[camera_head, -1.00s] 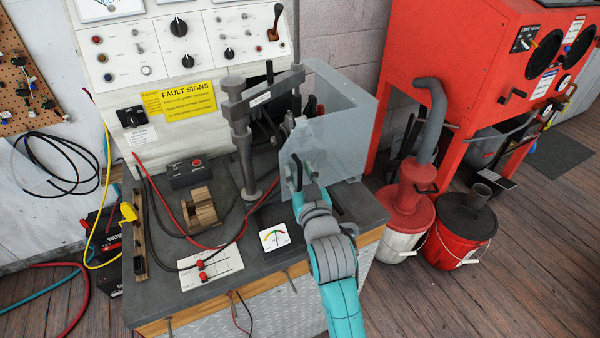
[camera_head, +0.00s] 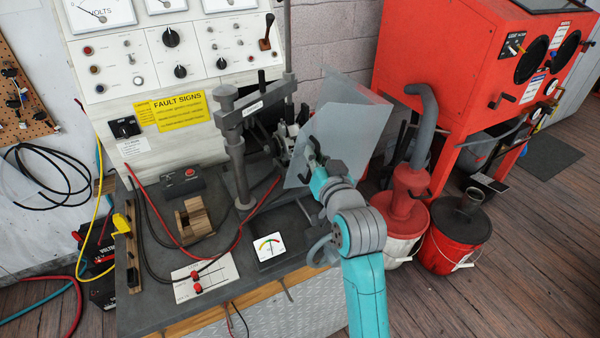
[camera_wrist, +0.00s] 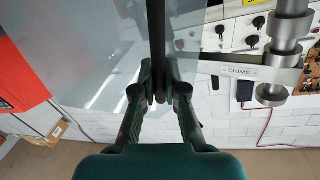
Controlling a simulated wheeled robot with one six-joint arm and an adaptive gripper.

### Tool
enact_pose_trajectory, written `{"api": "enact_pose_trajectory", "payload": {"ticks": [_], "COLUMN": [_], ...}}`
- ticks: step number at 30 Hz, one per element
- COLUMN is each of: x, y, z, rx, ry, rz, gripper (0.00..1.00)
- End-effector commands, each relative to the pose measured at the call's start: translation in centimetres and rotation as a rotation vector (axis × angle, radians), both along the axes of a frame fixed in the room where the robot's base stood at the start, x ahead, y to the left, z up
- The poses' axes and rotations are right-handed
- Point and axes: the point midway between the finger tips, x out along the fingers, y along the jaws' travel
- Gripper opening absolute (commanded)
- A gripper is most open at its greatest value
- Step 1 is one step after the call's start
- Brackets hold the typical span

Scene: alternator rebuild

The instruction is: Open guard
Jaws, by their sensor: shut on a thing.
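The guard (camera_head: 345,132) is a clear grey sheet at the right side of the bench-top machine, tilted in the head view. My gripper (camera_head: 320,160) is at the guard's lower left part. In the wrist view my gripper (camera_wrist: 160,92) has its fingers closed around the lower end of the dark bar. The exact grip is partly hidden by the fingers. The machine's grey post and clamp arm (camera_head: 238,150) stand left of the guard.
The bench (camera_head: 150,305) holds a wooden block (camera_head: 193,218), a small meter (camera_head: 269,247) and loose red and black leads. A red cabinet (camera_head: 455,70) and red buckets (camera_head: 455,238) stand to the right. The control panel (camera_head: 170,60) is behind.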

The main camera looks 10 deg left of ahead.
Motion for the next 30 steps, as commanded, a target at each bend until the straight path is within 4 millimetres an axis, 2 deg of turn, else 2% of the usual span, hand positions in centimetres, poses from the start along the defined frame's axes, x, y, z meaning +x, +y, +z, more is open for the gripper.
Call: {"api": "enact_pose_trajectory", "payload": {"ticks": [1, 6, 16, 24, 30], "x": [0.7, 2.8, 6.6, 8.4, 8.9], "y": [-1.1, -4.3, -9.8, -12.4, -13.2], "z": [1.1, 3.3, 5.4, 5.8, 5.9], "rx": [0.036, 0.164, 0.375, 0.475, 0.504], "ry": [0.018, 0.105, 0.251, 0.318, 0.338], "rz": [-0.006, -0.005, -0.003, -0.001, 0.0], "gripper": [0.0, 0.0, 0.0, 0.0, 0.0]}}
